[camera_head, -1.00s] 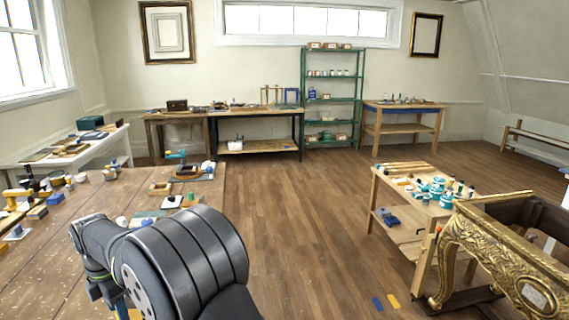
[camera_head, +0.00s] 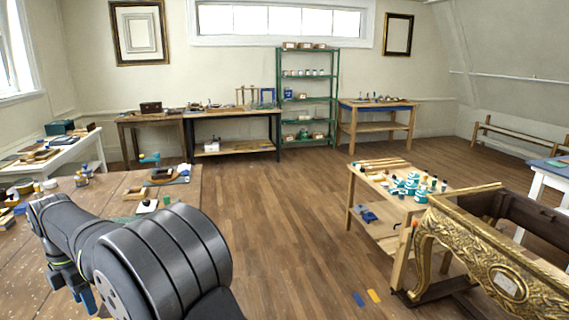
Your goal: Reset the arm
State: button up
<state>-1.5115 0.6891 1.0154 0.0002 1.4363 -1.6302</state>
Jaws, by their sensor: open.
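My arm fills the lower left of the head view, with its thick dark upper links nearest the camera. It reaches left over the wooden workbench and bends down at the far end. My gripper (camera_head: 80,292) hangs there, small, dark and partly hidden behind my own arm. It is open; I see nothing held in it.
The left workbench (camera_head: 105,195) carries small tools, trays and jars. A wooden trolley (camera_head: 385,200) with teal jars and a gilt console (camera_head: 500,255) stand at the right. Open floor (camera_head: 270,230) lies between. A green shelf (camera_head: 307,100) stands at the back wall.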

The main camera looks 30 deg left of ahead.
notch_tip(320, 180, up, 11)
notch_tip(320, 180, down, 17)
jog(key=shift+r, duration=0.1)
jog(key=w+d, duration=0.4)
jog(key=w+d+f, duration=0.1)
jog(key=w+d, duration=0.1)
jog(key=shift+w+d, duration=0.2)
jog(key=shift+d, duration=0.05)
notch_tip(320, 180, up, 17)
jog(key=m, duration=0.8)
jog(key=shift+w+d+f, duration=0.15)
jog(key=shift+w+d, duration=0.05)
jog(key=shift+w, duration=0.15)
